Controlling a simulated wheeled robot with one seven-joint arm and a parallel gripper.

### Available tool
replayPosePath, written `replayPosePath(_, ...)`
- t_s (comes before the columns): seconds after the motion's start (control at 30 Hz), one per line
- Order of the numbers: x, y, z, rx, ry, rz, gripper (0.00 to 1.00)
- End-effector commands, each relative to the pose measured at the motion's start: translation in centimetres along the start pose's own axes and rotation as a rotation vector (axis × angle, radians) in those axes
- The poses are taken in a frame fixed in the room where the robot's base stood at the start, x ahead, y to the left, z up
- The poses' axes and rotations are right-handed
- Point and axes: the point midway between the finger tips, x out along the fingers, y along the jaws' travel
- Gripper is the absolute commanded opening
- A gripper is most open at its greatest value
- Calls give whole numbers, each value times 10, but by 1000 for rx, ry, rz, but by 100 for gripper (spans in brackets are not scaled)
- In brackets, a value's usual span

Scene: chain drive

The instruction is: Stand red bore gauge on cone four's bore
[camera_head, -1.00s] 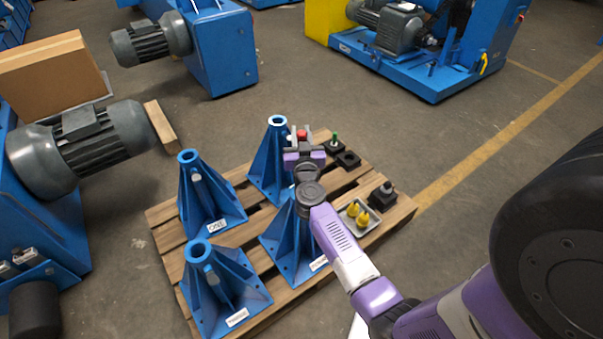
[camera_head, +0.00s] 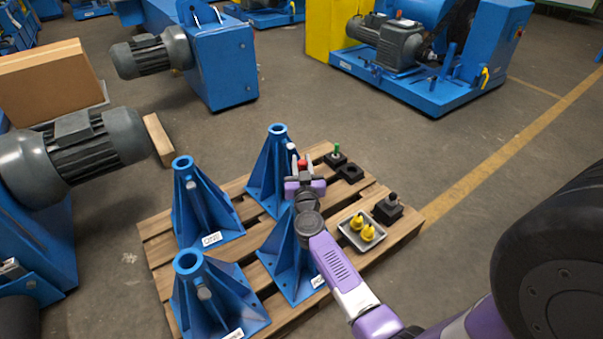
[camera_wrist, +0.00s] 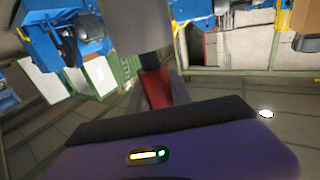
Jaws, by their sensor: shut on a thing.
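My gripper (camera_head: 302,166) is shut on the red bore gauge (camera_head: 302,162), whose red part shows between the fingers in the head view. In the wrist view the red gauge (camera_wrist: 158,85) also shows between the grey finger (camera_wrist: 140,25) and the dark pad (camera_wrist: 160,118). Four-legged-looking blue cones stand on the pallet: back right (camera_head: 268,175), back left (camera_head: 188,190), front left (camera_head: 198,290) and front right (camera_head: 285,255). My arm hides the front right cone's top. The white labels are too small to read surely. The gauge is held in the air, apart from the visible bores.
A grey tray (camera_head: 347,230) with yellow pieces (camera_head: 367,233) lies at the pallet's right. Black blocks stand near it, one with a green-topped pin (camera_head: 337,151), one with a dark-knobbed piece (camera_head: 390,208). The wooden pallet (camera_head: 155,226) has bare slats between the cones.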

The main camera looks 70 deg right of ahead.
Motion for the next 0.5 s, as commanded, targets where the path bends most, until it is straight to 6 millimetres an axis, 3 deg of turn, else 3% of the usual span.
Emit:
replayPosePath(0.2, 0, 0, 26, 0, 4, 2, 0)
replayPosePath(0.5, 0, 0, 26, 1, 5, 1, 0)
